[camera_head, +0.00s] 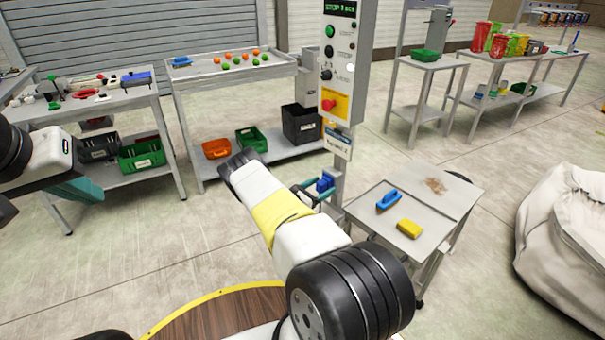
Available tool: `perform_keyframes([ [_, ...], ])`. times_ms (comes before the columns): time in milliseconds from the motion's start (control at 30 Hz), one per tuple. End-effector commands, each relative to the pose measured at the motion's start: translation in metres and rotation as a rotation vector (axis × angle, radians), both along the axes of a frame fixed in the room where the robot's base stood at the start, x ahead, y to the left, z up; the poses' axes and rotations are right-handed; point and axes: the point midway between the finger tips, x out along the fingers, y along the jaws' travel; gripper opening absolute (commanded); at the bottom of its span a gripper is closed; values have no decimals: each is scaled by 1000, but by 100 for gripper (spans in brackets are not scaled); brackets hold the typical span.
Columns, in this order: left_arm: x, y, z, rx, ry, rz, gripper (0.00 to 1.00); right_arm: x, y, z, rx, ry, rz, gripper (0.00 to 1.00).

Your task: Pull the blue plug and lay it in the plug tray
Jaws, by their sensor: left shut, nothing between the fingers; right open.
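A small blue piece (325,183), which looks like the blue plug, sits low on the grey post under the control box. My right arm reaches up from the bottom middle. The teal fingers of my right gripper (312,191) are open beside the blue piece, partly hidden behind the arm; I cannot tell whether they touch it. My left gripper (88,190) is at the left, shut and empty, in front of the left workbench. I cannot make out for certain which surface is the plug tray.
The control box (338,60) has a red button on yellow. A grey table (440,207) right of the post carries a blue brush (389,200) and a yellow sponge (409,229). Benches with bins stand behind. A white sack (565,225) is at the right.

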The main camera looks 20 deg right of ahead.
Motion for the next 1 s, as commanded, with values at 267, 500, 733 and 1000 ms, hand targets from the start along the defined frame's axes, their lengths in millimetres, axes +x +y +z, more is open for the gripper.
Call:
perform_keyframes([
  [267,0,0,0,0,0,0,0,0,0,0,0,0,0,73],
  [500,0,0,0,0,0,0,0,0,0,0,0,0,0,73],
  [733,0,0,0,0,0,0,0,0,1,0,-1,1,1,73],
  [1000,0,0,0,0,0,0,0,0,0,0,-1,0,0,57],
])
